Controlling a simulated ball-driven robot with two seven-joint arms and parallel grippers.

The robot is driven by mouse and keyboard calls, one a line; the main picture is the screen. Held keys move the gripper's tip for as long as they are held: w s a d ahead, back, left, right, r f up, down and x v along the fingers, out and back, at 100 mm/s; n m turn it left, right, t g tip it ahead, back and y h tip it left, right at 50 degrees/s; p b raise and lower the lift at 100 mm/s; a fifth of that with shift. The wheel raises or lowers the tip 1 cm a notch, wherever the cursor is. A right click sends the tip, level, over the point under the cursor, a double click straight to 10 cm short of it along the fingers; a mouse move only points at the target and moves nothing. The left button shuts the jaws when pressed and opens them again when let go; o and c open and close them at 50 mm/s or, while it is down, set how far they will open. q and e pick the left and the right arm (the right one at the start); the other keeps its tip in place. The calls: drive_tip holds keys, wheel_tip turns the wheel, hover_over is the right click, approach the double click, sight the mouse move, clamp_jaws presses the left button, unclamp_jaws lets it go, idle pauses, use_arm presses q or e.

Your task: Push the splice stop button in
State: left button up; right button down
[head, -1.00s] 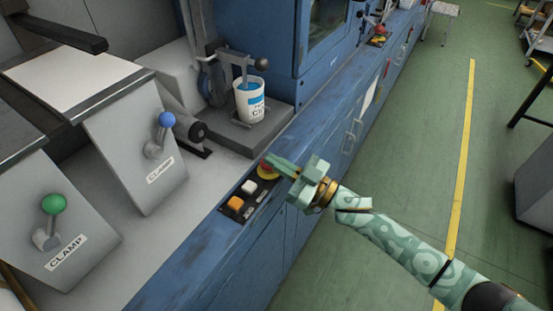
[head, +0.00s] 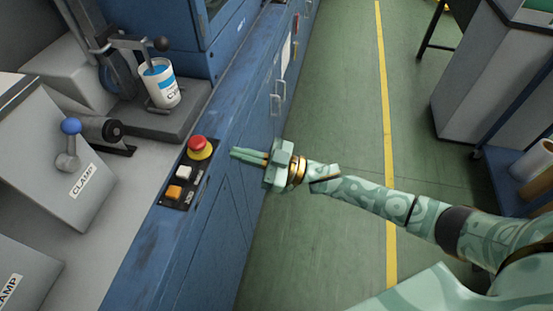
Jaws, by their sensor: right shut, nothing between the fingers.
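A small black control panel (head: 188,201) lies on the blue machine's front ledge. At its far end is a red mushroom button (head: 198,143) on a yellow base. Nearer are a white square button (head: 184,173) and an orange square button (head: 174,192). Labels beside them are too small to read, so I cannot tell by text which is the splice stop. My right gripper (head: 234,153) is shut and empty. Its fingertips point left toward the red button, appear apart from it and sit to its right, by the ledge's front edge. My left gripper is not in view.
A white cup with blue contents (head: 161,88) stands on a grey block behind the panel. A clamp lever with a blue knob (head: 70,126) is at left. Green floor with a yellow line (head: 386,150) is open at right; a grey cabinet (head: 480,85) stands beyond.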

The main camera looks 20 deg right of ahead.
drive_tip(key=v, duration=0.7)
drive_tip(key=shift+s+d+r, duration=0.3)
